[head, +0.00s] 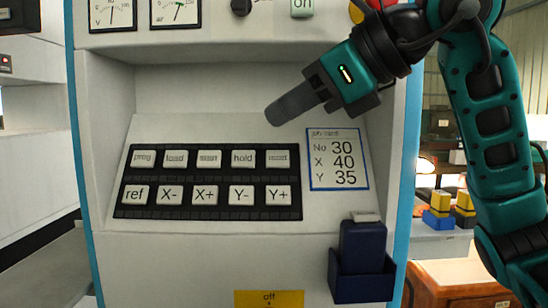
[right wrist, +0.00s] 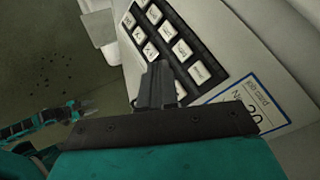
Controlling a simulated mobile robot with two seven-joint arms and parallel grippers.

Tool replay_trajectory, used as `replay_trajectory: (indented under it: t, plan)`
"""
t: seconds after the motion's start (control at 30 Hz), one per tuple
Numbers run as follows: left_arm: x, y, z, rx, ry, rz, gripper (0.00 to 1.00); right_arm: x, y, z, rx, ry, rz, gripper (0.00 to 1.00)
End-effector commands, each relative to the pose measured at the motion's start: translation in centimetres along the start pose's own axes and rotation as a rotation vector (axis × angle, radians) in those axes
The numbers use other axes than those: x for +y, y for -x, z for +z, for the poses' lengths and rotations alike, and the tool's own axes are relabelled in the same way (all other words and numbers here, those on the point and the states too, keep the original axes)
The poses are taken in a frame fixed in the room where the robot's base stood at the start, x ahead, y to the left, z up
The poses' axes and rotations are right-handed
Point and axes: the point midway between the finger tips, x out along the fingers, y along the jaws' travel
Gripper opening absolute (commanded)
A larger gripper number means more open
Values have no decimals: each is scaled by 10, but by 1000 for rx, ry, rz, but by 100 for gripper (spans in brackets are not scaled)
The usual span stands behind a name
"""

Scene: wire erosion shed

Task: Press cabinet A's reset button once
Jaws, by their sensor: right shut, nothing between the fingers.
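The cabinet's sloped panel (head: 240,217) faces me in the head view; no letter naming the cabinet shows. Its black keypad has two rows of pale keys. The top row's rightmost key (head: 279,159) has small blurred lettering, probably reset; it also shows in the right wrist view (right wrist: 200,72). My right gripper (head: 275,117) is shut and empty, coming from the upper right. Its fingertips appear above that key in the head view, apparently clear of it. In the right wrist view the fingertips (right wrist: 158,72) cover part of the lower key row.
The hold key (head: 243,159) and Y+ key (head: 278,195) are close neighbours. A blue-edged job card (head: 338,158) lies right of the keypad. A dark blue holder (head: 362,272) juts out below it. A yellow "off" label (head: 269,299) is at the bottom.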

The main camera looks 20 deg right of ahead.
Motion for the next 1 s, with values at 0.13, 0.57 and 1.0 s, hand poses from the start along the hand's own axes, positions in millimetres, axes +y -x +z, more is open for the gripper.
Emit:
replay_trajectory:
  t: [0.13,0.57,1.0]
  plan:
    - [2,0,1,0,8,1,43,0,-1,-1,0,-1,1,0]
    - [2,-12,18,0,8,1,43,-24,-38,-29,1,-3,4,0]
    - [-1,-14,21,1,-4,0,43,-44,-61,-44,-1,0,1,0]
